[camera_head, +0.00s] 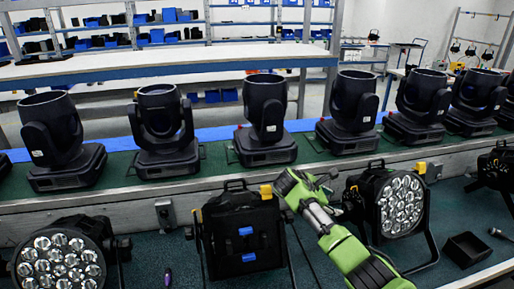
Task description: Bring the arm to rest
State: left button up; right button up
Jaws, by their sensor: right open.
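My right arm (347,250) is green and grey and reaches up from the bottom right. My right gripper (328,182) is small and dark at its far end, open, with nothing seen between its fingers. It appears between a black par can seen from its back (243,235) and a par can with its lenses facing out (400,205). I cannot tell whether it touches either one. Another par can with lit-looking round lenses (60,262) stands at the lower left. My left gripper is not in view.
Several black moving-head lights, one here (264,120), stand in a row on the green-topped bench (215,172). A small black bin (467,249) sits on the lower dark green surface at right. Shelves with blue bins (165,35) stand behind.

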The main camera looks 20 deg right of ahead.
jog(key=s+a+f+m+t+y, duration=0.1)
jog(key=s+a+f+m+y, duration=0.45)
jog(key=s+a+f, duration=1.05)
jog(key=s+a+r+m+y, duration=0.25)
jog(key=s+a+m, duration=0.2)
jog(key=s, duration=0.65)
jog(key=s+a+r+m+y, duration=0.25)
jog(key=s+a, duration=0.35)
jog(key=s, duration=0.4)
jog(key=s+f+g+b, duration=0.1)
jog(key=s+f+b, duration=0.1)
jog(key=f, duration=1.3)
jog(key=s+f+b, duration=0.1)
jog(key=f+b, duration=0.1)
jog(key=f, duration=1.3)
jog(key=s+d+f+g+b, duration=0.1)
jog(key=s+d+f+b, duration=0.1)
jog(key=s+f, duration=1.4)
jog(key=shift+s+d+f+m, duration=0.3)
jog(key=shift+d+f+m, duration=0.05)
jog(key=shift+f, duration=0.55)
